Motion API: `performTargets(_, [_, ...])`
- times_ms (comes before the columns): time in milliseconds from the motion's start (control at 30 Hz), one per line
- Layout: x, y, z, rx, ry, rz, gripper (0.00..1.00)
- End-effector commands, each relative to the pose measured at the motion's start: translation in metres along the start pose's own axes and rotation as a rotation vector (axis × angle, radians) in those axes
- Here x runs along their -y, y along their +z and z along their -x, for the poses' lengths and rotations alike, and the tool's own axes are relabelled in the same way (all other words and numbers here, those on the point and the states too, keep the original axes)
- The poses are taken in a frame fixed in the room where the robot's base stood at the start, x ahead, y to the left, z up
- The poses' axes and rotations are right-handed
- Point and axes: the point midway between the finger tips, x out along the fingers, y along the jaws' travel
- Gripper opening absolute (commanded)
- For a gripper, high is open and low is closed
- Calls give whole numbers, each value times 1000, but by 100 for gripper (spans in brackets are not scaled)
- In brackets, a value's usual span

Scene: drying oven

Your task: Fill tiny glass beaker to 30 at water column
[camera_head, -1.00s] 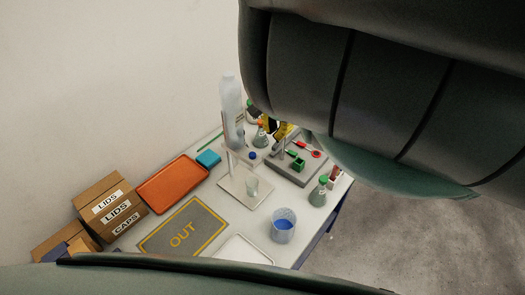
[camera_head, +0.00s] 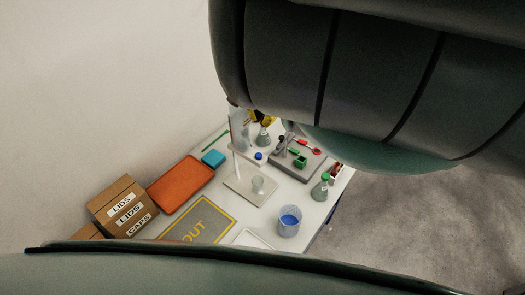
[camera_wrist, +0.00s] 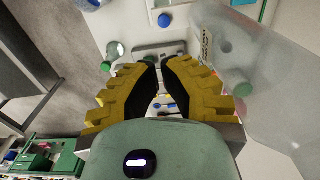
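The water column (camera_head: 238,130) is a tall clear upright cylinder, partly hidden behind my arm in the head view. Its pale base plate (camera_head: 238,188) lies on the table. A small clear glass beaker (camera_head: 257,186) stands upright on that plate; I cannot read its level. My yellow-fingered gripper (camera_wrist: 159,62) shows in the wrist view with a narrow gap between its tips and nothing held. A large translucent body (camera_wrist: 255,75), apparently the column, stands close at its right. In the head view, only a bit of yellow finger shows beside the column, behind my arm.
A beaker of blue liquid (camera_head: 289,224) and a green-capped flask (camera_head: 320,190) stand near the right edge. A grey device (camera_head: 292,165) sits behind.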

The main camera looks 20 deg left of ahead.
Motion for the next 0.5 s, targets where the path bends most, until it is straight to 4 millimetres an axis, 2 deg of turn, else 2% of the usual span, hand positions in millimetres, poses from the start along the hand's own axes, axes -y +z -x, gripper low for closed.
performTargets(33, [0,2,-14,3,2,2,0])
performTargets(100, [0,2,-26,5,2,2,0])
performTargets(167, [0,2,-28,6,2,1,0])
performTargets(500, [-1,2,-69,4,2,0,0])
